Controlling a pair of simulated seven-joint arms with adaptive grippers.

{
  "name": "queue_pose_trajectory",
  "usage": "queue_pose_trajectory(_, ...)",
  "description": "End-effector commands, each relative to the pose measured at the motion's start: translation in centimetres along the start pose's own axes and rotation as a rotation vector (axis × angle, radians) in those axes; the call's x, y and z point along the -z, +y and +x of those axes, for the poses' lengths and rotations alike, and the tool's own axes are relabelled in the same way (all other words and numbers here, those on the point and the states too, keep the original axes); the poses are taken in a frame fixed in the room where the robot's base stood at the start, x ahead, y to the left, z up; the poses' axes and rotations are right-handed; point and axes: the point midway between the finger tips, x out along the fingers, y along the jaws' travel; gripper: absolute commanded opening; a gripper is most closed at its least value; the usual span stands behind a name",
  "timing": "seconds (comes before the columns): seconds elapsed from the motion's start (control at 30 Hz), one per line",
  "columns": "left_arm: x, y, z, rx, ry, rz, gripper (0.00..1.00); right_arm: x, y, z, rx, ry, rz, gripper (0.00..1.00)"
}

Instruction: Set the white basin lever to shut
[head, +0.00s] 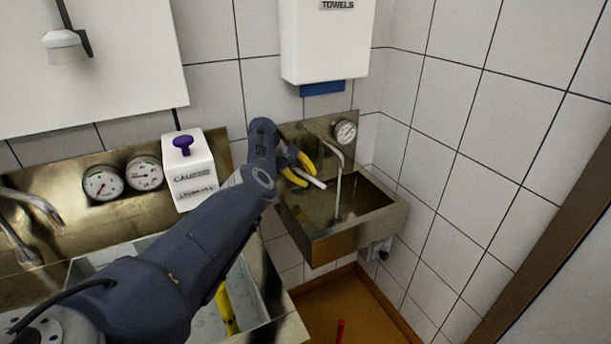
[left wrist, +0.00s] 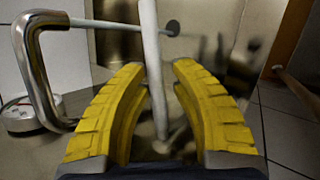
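The white lever (head: 313,181) sticks out over the small metal wall basin (head: 345,244). In the left wrist view the lever (left wrist: 152,55) runs between the yellow fingers of my left gripper (left wrist: 158,75). The fingers are spread, with visible gaps on both sides of the lever. In the head view my left gripper (head: 303,169) is at the lever, near the back left of the basin. A bent metal spout (head: 338,157) stands beside it, and a pale stream (left wrist: 120,24) runs from the spout to a dark drain (left wrist: 172,28). My right gripper does not show.
A gauge (head: 345,132) sits on the basin's backplate. A towel dispenser (head: 326,42) hangs above. A white box with a purple knob (head: 183,144) and two gauges stand left, behind a larger sink. A yellow item (head: 226,310) there is partly hidden by my arm.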

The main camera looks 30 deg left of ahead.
Motion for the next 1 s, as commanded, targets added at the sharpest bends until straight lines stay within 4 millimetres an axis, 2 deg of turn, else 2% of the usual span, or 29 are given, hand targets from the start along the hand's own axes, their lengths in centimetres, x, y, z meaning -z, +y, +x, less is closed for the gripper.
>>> queue_pose_trajectory(0.03,0.1,0.1,-0.2,-0.003,0.003,0.0,0.3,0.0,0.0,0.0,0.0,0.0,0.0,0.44)
queue_pose_trajectory(0.1,0.1,0.2,-0.3,-0.005,0.004,0.0,0.38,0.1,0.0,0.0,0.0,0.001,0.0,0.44)
queue_pose_trajectory(0.47,0.0,0.8,-1.0,-0.011,0.007,0.002,0.38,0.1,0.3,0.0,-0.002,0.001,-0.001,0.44)
queue_pose_trajectory(1.0,-2.5,5.0,-6.9,-0.011,0.007,0.001,0.38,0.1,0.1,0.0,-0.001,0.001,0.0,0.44)
